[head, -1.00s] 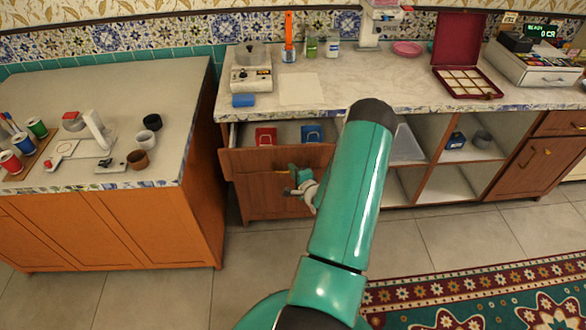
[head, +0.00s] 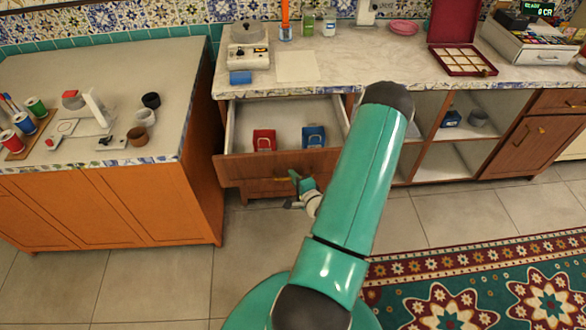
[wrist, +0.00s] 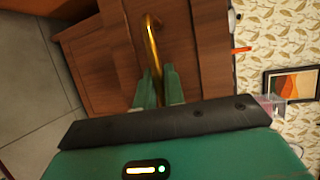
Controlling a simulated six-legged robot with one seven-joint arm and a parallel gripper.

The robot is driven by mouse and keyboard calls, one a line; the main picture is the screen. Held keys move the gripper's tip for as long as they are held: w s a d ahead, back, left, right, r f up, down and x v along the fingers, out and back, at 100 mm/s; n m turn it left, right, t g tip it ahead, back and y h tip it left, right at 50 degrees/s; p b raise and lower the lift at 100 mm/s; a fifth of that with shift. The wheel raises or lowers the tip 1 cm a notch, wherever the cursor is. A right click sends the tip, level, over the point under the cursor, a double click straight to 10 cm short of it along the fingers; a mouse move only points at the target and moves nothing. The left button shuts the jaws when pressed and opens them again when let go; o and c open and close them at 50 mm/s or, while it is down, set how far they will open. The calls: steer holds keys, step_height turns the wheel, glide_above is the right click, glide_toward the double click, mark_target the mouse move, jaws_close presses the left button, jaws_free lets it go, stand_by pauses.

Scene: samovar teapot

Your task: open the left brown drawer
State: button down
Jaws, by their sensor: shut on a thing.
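The left brown drawer (head: 232,168) is pulled out from under the left part of the marble counter in the head view. Its open top shows a red item (head: 264,140) and a blue item (head: 313,137) inside. My gripper (head: 300,183) is at the drawer's front, partly hidden by my green arm. In the wrist view, the green fingers of my gripper (wrist: 159,88) are closed on the brass handle (wrist: 152,45) of the drawer front.
An orange-brown cabinet (head: 110,205) with spools and cups on top stands at the left. Open shelves (head: 445,155) and another brown door (head: 535,145) lie to the right. Tiled floor (head: 250,240) is clear in front; a patterned rug (head: 480,280) covers the lower right.

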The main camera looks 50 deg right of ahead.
steer(key=shift+s+a, duration=0.55)
steer(key=shift+a, duration=0.05)
steer(key=c, duration=1.5)
jaws_free()
steer(key=shift+s, duration=0.1)
steer(key=v, duration=1.3)
steer(key=shift+s+a, duration=0.2)
steer(key=shift+s, duration=0.1)
steer(key=shift+r, duration=0.15)
